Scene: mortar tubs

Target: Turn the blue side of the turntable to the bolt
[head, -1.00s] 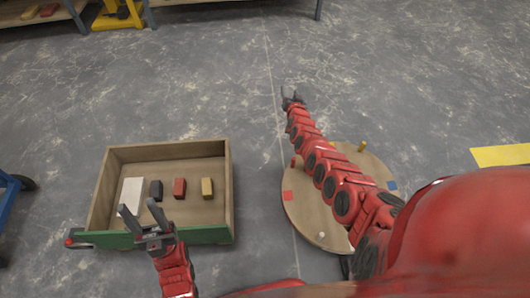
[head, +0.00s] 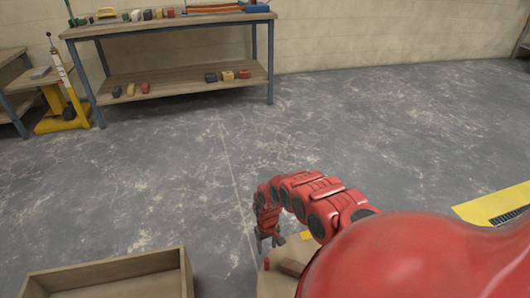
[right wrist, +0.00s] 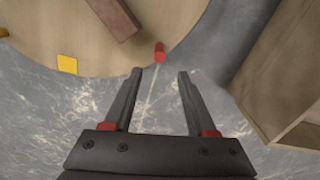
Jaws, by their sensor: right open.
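The round wooden turntable (head: 274,285) shows only partly at the bottom of the head view, behind my right arm. In the right wrist view its rim and top (right wrist: 190,20) fill the upper left. A red peg (right wrist: 160,52) stands near the rim, with a brown bar (right wrist: 108,15) and a yellow patch (right wrist: 67,63) on the top. My right gripper (right wrist: 159,74) is open and empty, its fingertips just short of the red peg, which lies between their lines. In the head view this gripper (head: 270,241) points down by the rim. The blue side and a bolt are not visible. My left gripper is out of view.
A wooden box (head: 187,272) stands left of the turntable; its wall (right wrist: 262,70) shows at the right of the wrist view. A shelf bench (head: 180,85) and a yellow lift (head: 65,118) stand at the back. The floor between is clear.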

